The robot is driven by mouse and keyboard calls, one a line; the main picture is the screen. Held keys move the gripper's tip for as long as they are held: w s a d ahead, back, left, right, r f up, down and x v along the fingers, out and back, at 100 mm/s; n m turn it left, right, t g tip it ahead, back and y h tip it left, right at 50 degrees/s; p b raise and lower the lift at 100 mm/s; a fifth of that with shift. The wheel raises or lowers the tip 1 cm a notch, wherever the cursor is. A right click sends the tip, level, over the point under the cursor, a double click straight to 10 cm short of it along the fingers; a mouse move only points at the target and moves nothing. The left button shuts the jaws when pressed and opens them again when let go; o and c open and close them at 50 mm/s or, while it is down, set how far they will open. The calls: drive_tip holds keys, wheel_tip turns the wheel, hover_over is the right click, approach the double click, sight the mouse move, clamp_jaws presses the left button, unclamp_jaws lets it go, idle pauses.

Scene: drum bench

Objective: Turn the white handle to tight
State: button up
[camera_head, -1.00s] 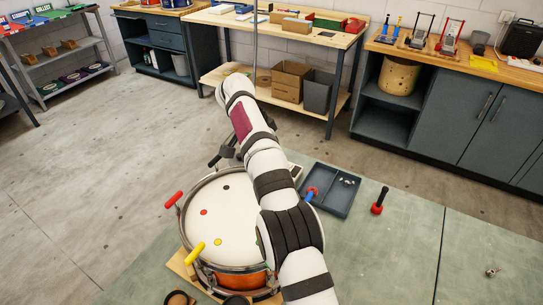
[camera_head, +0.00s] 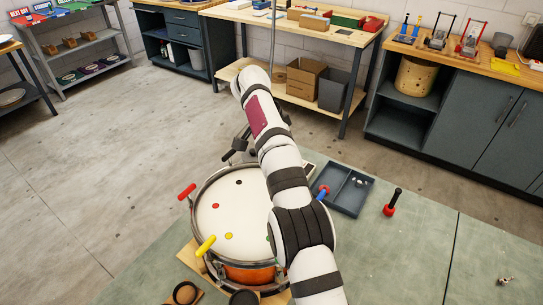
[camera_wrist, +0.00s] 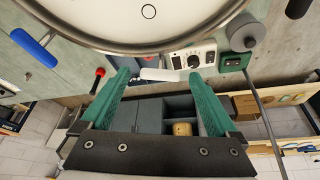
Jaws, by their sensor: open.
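The drum, with a white head (camera_head: 218,218) and an orange shell, stands on the bench; its rim (camera_wrist: 130,46) crosses the top of the wrist view. The white handle (camera_wrist: 160,74) lies just outside the rim, roughly level in the picture. My gripper (camera_wrist: 158,80) is open, its two green fingers on either side of the white handle in that view. I see no clear contact, and cannot tell the depth between them. In the head view my arm hides the white handle and my gripper.
Red (camera_head: 187,191), yellow (camera_head: 205,245) and blue (camera_head: 322,193) handles stand around the drum. A dial box (camera_wrist: 192,57) sits close by the white handle. A grey tray (camera_head: 345,203) and a red-and-black tool (camera_head: 392,203) lie to the right. The bench's right side is mostly clear.

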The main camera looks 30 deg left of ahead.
drive_tip(key=v, duration=0.2)
drive_tip(key=shift+s+r, duration=0.15)
drive_tip(key=shift+r, duration=0.1)
drive_tip(key=s+a, duration=0.1)
drive_tip(key=s, duration=0.2)
drive_tip(key=s+a, duration=0.1)
drive_tip(key=s, duration=0.3)
drive_tip(key=s+a, duration=0.2)
drive_tip(key=s, duration=0.2)
drive_tip(key=shift+s, duration=0.15)
